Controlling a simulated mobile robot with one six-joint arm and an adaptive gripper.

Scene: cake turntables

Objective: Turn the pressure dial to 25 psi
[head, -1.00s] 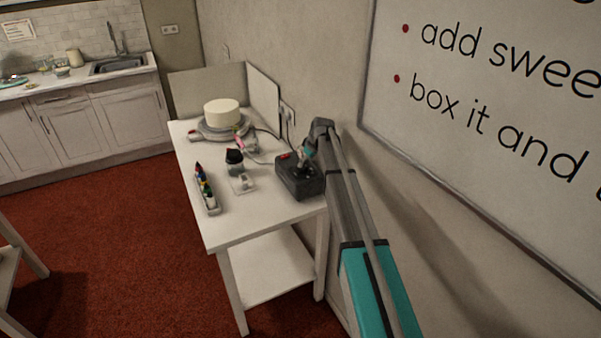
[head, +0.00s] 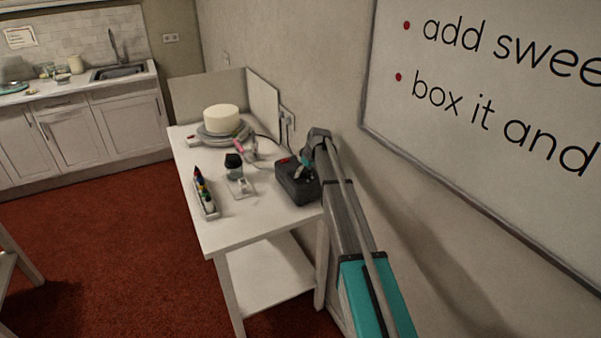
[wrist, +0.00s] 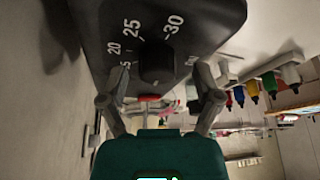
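The pressure dial is a black round knob (wrist: 157,62) on the face of a dark box, the compressor (head: 291,188), which stands at the right edge of the white table. In the wrist view the printed numbers 15, 20, 25 and 30 curve around the knob. I cannot clearly tell which number the knob points to. My gripper (wrist: 160,78) is open, its two fingers spread with the knob between and just beyond the tips. I cannot tell whether they touch it. In the head view my gripper (head: 308,164) is low over the box and partly hides the dial.
A red switch (wrist: 150,97) sits beside the knob. The table (head: 228,238) also holds a cake (head: 221,118) on a turntable, an airbrush (head: 245,145), a dark-lidded jar (head: 234,165) and a tray of colour bottles (head: 205,195). The wall with a whiteboard (head: 490,130) is close on the right.

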